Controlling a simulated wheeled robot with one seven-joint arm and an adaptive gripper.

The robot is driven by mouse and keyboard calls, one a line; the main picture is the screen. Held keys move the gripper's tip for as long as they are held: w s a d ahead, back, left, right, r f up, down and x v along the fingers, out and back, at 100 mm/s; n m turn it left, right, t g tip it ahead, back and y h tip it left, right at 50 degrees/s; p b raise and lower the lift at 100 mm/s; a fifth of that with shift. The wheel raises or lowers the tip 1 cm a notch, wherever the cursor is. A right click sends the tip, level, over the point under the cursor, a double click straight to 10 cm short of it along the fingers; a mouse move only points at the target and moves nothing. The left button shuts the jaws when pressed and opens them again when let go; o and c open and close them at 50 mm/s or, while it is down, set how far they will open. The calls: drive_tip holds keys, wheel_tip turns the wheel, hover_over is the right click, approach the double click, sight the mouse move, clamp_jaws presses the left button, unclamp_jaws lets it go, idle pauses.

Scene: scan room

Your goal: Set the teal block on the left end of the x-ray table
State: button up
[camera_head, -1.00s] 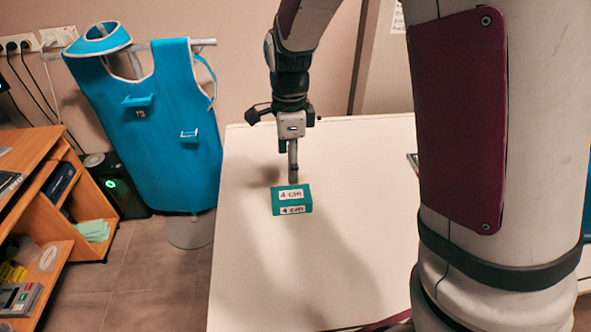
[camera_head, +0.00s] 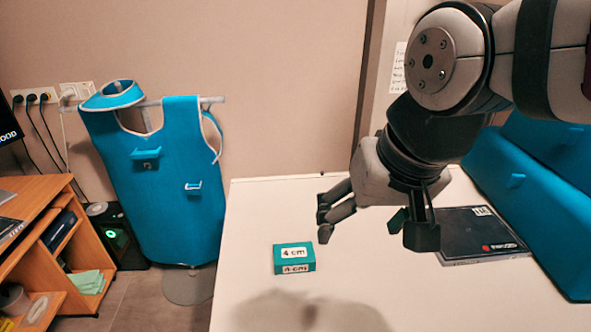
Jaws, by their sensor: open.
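The teal block (camera_head: 294,258), with "4 cm" labels on its top and front, sits flat on the white x-ray table (camera_head: 258,205), near the table's left side. My gripper (camera_head: 372,236) is open and empty, above the table to the right of the block. Its fingers are spread apart and clear of the block. Nothing hides the block.
A dark flat panel (camera_head: 480,236) lies on the table at the right, beside blue padded pieces (camera_head: 540,205). A blue apron (camera_head: 165,190) hangs on a stand past the table's left edge. A wooden desk (camera_head: 40,245) stands far left.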

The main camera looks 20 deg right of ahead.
drive_tip(key=s+n, duration=0.2)
drive_tip(key=s, duration=0.1)
drive_tip(key=shift+d+n+t, duration=0.25)
drive_tip(key=shift+n+t, duration=0.05)
drive_tip(key=shift+n, duration=0.1)
